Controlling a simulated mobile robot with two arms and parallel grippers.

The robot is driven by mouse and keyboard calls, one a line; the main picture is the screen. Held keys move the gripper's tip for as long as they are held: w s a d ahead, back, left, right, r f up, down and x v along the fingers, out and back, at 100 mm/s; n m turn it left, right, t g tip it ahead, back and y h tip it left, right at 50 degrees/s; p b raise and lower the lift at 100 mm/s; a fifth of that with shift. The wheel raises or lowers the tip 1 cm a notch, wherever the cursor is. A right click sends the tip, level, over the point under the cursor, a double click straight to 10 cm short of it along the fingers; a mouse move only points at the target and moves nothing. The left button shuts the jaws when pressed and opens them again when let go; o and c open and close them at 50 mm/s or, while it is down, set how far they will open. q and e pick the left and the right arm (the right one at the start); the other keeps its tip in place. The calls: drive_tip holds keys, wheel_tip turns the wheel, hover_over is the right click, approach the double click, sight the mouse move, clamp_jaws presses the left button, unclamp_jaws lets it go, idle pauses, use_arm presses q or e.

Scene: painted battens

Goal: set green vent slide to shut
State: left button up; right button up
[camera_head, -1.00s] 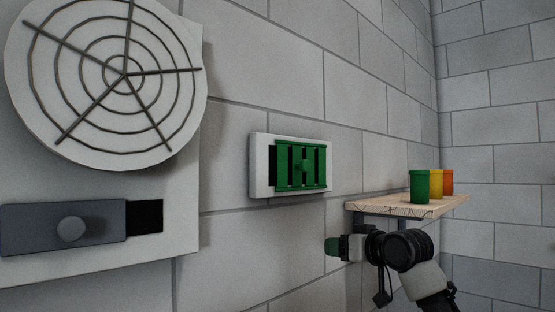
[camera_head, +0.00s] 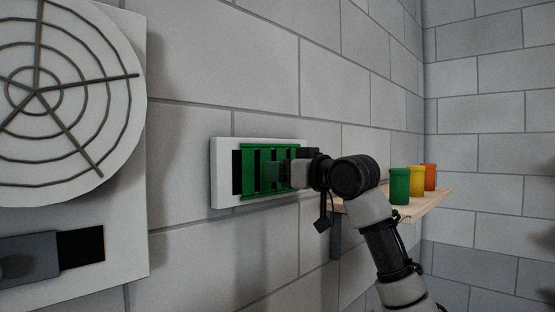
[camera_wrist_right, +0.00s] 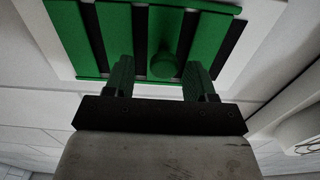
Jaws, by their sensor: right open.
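The green vent slide (camera_head: 251,172) is a slatted green plate with dark slots between its bars, set in a white frame (camera_head: 222,188) on the wall. A dark gap shows at the slide's left end in the head view. In the right wrist view the slide (camera_wrist_right: 103,35) carries a round green knob (camera_wrist_right: 162,66). My right gripper (camera_head: 277,175) is at the front of the slide. In the wrist view its open fingers (camera_wrist_right: 160,78) stand either side of the knob, apart from it. The knob is hidden by the gripper in the head view. My left gripper is not seen.
A grey wall panel with a round white grille (camera_head: 60,100) and a grey slide (camera_head: 28,258) is at the left. A wooden shelf (camera_head: 425,208) with green (camera_head: 399,186), yellow (camera_head: 417,180) and orange (camera_head: 430,177) canisters is behind my right arm.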

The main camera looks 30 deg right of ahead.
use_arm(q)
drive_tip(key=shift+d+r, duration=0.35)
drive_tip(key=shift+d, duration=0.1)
use_arm(e)
drive_tip(key=shift+w+a, duration=0.5)
